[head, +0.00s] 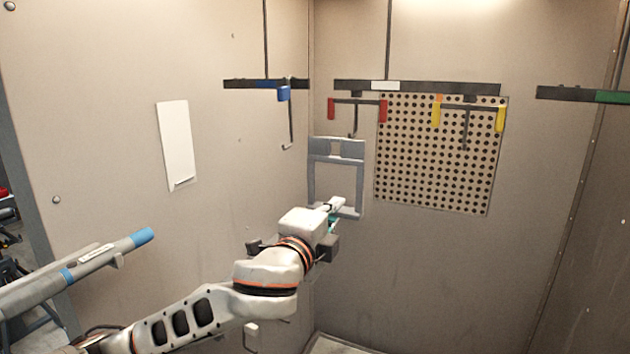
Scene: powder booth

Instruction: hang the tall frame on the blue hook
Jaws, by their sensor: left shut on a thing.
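The tall frame (315,185) is a grey upright rectangle with an open middle and a wider top plate. My left gripper (332,212) is shut on its lower bar and holds it up in the air. The gripper's fingers are partly hidden by the wrist. The blue hook (284,94) hangs from the dark rail at the left, with a blue block on top and a thin rod ending in a small upturned tip. In the picture the frame is to the right of this hook and lower, apart from it. My right gripper is out of view.
A middle rail (350,86) carries a red-ended hanger (357,102) and a yellow-ended hanger (468,108) before a perforated panel (425,170). A right rail (570,94) has a green mark. A grey tube with blue bands (95,262) reaches in at lower left.

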